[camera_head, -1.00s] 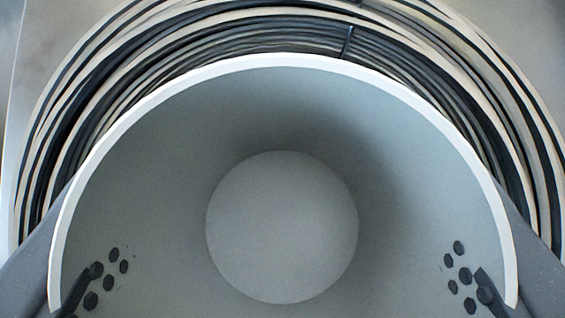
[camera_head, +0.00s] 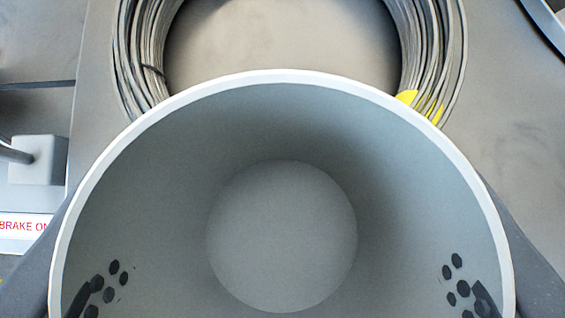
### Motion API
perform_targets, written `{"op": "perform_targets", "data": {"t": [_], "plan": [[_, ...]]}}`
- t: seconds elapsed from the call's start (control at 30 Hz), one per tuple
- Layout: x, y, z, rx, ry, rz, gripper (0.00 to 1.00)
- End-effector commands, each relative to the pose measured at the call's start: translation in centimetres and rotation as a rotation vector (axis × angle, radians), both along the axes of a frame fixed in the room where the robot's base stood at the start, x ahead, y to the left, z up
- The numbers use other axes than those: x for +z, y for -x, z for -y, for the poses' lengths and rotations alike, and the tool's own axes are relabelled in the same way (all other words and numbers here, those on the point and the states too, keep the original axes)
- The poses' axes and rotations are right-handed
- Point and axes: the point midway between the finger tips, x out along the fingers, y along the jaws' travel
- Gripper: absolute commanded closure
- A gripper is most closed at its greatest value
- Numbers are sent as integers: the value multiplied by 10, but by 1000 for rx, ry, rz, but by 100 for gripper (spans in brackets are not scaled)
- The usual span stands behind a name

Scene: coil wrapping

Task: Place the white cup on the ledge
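The white cup (camera_head: 282,130) fills the lower middle of the view. I look down into its open mouth and see its grey inside and round bottom. My gripper (camera_head: 282,290) is shut on the cup, with a dark finger against the left side and another against the right side. Small dark finger parts show through the cup wall low on both sides. The cup hides what lies directly below it. I cannot tell which surface is the ledge.
A wire coil (camera_head: 430,60) with yellow marks lies on a grey-tan surface (camera_head: 290,40) beyond the cup. At left are a grey block with a rod (camera_head: 40,160) and a "BRAKE ON" label (camera_head: 22,226). Bare surface shows at right.

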Motion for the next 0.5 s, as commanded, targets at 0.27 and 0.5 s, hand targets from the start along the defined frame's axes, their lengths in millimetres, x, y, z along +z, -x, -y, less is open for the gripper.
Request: {"op": "perform_targets", "data": {"t": [0.27, 0.5], "plan": [[4, 45, 0, 1, 1, -1, 71], [3, 66, 0, 1, 1, -2, 71]]}}
